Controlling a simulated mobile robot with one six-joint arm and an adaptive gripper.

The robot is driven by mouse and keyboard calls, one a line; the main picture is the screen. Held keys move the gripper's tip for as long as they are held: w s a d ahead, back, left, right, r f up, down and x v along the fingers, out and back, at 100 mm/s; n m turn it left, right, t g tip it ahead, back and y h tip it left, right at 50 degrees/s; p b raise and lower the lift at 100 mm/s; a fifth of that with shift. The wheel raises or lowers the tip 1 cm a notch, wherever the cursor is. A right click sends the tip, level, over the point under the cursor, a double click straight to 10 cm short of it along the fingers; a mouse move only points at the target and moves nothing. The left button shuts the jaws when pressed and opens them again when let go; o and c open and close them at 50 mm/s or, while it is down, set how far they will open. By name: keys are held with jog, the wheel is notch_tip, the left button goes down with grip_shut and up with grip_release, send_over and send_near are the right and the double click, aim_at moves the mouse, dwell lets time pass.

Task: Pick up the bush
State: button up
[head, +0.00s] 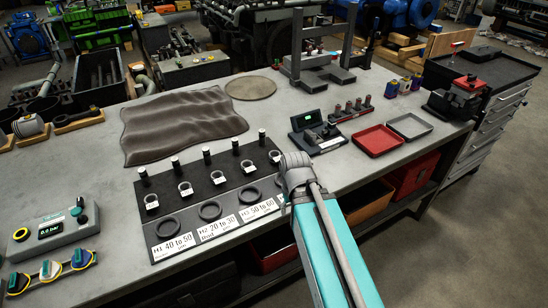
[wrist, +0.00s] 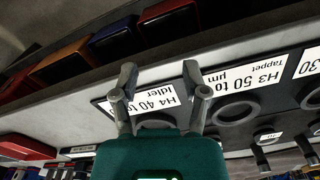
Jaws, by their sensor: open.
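A dark board (head: 190,215) on the bench carries a row of upright pins (head: 206,153), a row of small tagged rings (head: 185,188) and a row of larger flat dark rings (head: 209,210). I cannot tell which of these is the bush. My gripper (wrist: 159,76) is open and empty in the wrist view, over the board's front edge by the H4 Idler label (wrist: 160,100). A large ring (wrist: 237,110) lies right of it by the H3 Tappet label (wrist: 245,82). The gripper body hides part of the board. In the head view my arm hides the board's right end.
A brown cloth (head: 182,124) and a round mat (head: 250,88) lie behind the board. A gauge box (head: 52,232) stands left. A red tray (head: 377,140), a grey tray (head: 410,126) and a small device (head: 312,132) stand right. Bins (wrist: 115,40) sit below the bench edge.

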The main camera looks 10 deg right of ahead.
jog(key=shift+o, duration=1.1)
jog(key=shift+w, duration=0.15)
jog(key=shift+o, duration=1)
jog(key=shift+w+r, duration=0.2)
jog(key=shift+w, duration=0.15)
jog(key=shift+o, duration=0.3)
jog(key=w+r+n+p, duration=0.2)
jog(key=w+r+p, duration=0.1)
jog(key=w, duration=0.6)
jog(key=w+r+n+p, duration=0.2)
jog(key=w+r+p, duration=0.2)
jog(key=w, duration=0.6)
jog(key=w+r+n+p, duration=0.3)
jog(key=w+r+p, duration=0.1)
jog(key=w, duration=0.5)
jog(key=shift+w, duration=0.15)
jog(key=shift+d+f, duration=0.1)
jog(key=shift+f, duration=0.15)
jog(key=b, duration=0.8)
send_over(275, 155)
jog(key=s, duration=0.2)
jog(key=f, duration=0.8)
jog(key=shift+w+a+f, duration=0.15)
jog(key=shift+w+a, duration=0.05)
jog(key=shift+a, duration=0.1)
jog(key=shift+f, duration=0.1)
jog(key=shift+s+d+f+b, duration=0.1)
jog(key=shift+s+f+b, duration=0.05)
jog(key=shift+f+b, duration=2.5)
jog(key=shift+r, duration=0.15)
